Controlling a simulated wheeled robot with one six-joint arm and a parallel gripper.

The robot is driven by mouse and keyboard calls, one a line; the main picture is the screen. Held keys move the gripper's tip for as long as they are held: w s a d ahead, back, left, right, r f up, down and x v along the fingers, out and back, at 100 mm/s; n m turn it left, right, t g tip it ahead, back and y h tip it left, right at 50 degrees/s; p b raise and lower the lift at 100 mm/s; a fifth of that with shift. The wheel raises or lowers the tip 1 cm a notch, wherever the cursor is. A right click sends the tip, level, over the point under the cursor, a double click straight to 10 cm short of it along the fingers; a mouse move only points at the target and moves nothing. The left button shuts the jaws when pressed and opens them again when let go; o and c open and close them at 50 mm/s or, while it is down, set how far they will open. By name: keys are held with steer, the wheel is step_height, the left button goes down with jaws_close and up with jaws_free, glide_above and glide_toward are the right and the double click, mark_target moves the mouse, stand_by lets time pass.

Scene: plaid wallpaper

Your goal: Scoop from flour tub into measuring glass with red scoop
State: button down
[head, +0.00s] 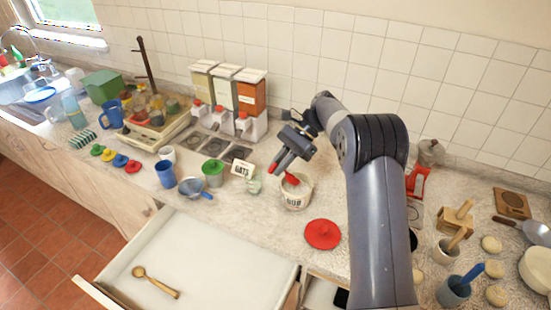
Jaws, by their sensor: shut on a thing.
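The flour tub (297,203) is a white round tub with dark lettering, standing open on the counter near the middle of the head view. My gripper (280,167) is above and a little left of the tub, shut on the red scoop (291,179). The scoop's red part shows at the tub's mouth; its bowl is hard to make out, so I cannot tell whether it holds flour. A small clear glass (254,186), apparently the measuring glass, stands just left of the tub. Its contents are too small to tell.
A red lid (322,235) lies in front of the tub. An OATS sign (242,168), a green-lidded jar (213,174) and a blue sieve (196,188) stand to the left. Dispensers (228,95) are behind. An open drawer (205,260) with a wooden spoon (155,282) is in front.

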steer(key=f, duration=0.2)
steer(key=d+f, duration=0.1)
steer(key=shift+w+g+y, duration=0.4)
step_height(320, 180, down, 6)
steer(key=a+t+h+b, duration=0.1)
steer(key=t+h+b, duration=0.25)
steer(key=b, duration=0.25)
steer(key=s+a+r+t+h+p, duration=0.3)
steer(key=s+a+r+h+p, duration=0.1)
steer(key=r, duration=0.5)
steer(key=shift+r+h+p, duration=0.15)
steer(key=shift+h+p, duration=0.2)
steer(key=shift+h, duration=0.4)
steer(key=shift+a+t, duration=0.1)
steer(key=shift+t, duration=0.15)
